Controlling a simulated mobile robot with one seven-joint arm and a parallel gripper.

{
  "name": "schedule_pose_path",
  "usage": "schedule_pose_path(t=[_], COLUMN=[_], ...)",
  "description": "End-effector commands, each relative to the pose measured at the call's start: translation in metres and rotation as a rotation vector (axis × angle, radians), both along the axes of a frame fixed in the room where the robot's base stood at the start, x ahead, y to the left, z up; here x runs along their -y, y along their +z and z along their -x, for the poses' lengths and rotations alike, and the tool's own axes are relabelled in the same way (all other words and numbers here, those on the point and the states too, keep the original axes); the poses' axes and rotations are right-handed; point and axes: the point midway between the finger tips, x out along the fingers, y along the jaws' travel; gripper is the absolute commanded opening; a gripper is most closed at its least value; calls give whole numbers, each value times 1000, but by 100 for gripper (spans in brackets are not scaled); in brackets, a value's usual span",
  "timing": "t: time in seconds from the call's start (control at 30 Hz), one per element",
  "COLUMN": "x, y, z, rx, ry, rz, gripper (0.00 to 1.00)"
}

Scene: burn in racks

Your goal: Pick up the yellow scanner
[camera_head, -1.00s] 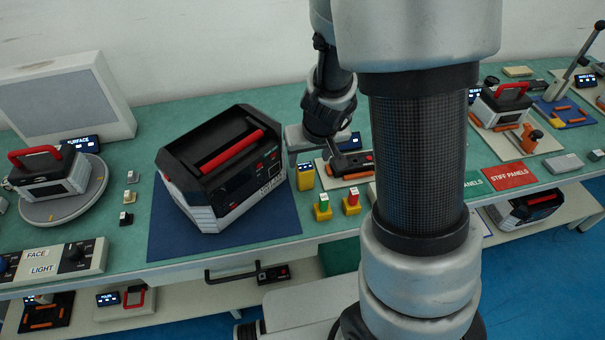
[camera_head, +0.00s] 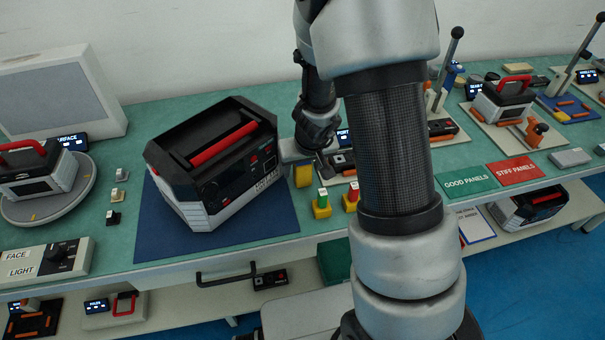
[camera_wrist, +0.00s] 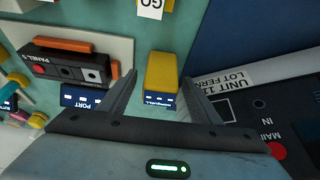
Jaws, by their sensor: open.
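The yellow scanner (camera_head: 303,176) stands on the green bench, just right of the blue mat, partly hidden by my gripper (camera_head: 298,152) above it. In the wrist view the scanner (camera_wrist: 160,75) shows its yellow top and a dark face with a small lit display. My gripper (camera_wrist: 157,88) is open and empty there, one finger on each side of the scanner in the picture. I cannot tell whether the fingertips are down at its height or still above it.
A black and white unit with a red handle (camera_head: 215,165) stands on the blue mat (camera_head: 150,230), close to the scanner. A panel module (camera_wrist: 70,62) and a port display (camera_wrist: 82,97) lie at the other side. Two yellow blocks with coloured tops (camera_head: 322,207) stand in front.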

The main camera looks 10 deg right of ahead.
Motion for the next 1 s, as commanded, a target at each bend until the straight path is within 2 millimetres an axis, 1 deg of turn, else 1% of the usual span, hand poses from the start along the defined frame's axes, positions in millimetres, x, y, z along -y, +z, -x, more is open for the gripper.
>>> schedule_pose_path(t=[0.07,0.17,0.3,0.37,0.57,0.67,1.0], x=[0,0,0,0,0,0,-1], y=[1,1,1,1,2,11,78], z=[0,0,0,0,0,0,-1], rx=[0,0,0,0,1,2,4], ry=[0,0,0,-1,-1,-1,2], rz=[0,0,0,0,0,0,1], gripper=[58,43,19,9,9,9,9])
